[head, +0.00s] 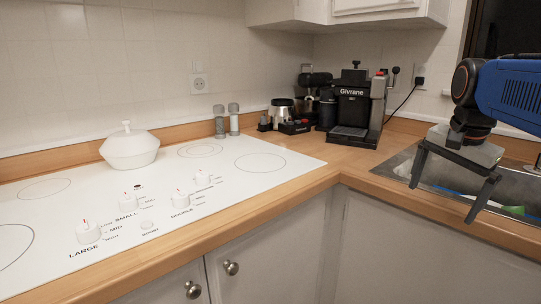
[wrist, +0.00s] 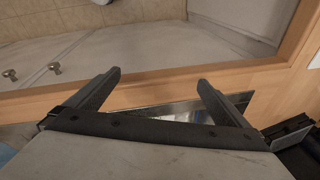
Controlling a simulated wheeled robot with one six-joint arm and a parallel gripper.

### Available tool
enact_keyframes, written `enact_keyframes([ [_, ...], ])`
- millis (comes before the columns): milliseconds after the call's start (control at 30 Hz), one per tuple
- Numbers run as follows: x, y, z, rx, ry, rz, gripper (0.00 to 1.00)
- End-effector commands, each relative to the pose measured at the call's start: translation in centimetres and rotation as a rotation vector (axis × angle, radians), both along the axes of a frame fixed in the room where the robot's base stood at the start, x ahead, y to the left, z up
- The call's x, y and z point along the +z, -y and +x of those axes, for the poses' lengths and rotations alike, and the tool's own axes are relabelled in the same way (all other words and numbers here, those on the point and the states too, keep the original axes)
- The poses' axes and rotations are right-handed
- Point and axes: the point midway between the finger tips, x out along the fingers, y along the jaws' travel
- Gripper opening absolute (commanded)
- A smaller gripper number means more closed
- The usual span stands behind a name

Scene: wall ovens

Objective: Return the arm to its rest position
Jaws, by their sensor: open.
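My gripper (head: 446,193) hangs at the right of the head view, at the end of my blue arm, in front of the sink. Its two fingers are spread apart with nothing between them. In the wrist view my gripper (wrist: 160,83) also shows open and empty, with the counter edge and cabinet fronts beyond the fingertips.
A black coffee machine (head: 352,108) stands in the corner. The sink (head: 398,166) lies behind my gripper. White cabinets (head: 270,245) are below the wooden counter, and an upper cabinet (head: 345,10) hangs above.

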Motion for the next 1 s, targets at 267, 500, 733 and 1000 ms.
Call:
enact_keyframes([
  [267,-7.4,-6.1,-5.6,0.447,0.054,-0.102,1.0],
  [500,-14.5,-9.8,-10.6,0.824,0.106,-0.205,1.0],
  [733,-18.7,-11.3,-13.2,1.026,0.134,-0.268,1.0],
  [1000,-19.3,-11.5,-13.5,1.057,0.139,-0.279,1.0],
])
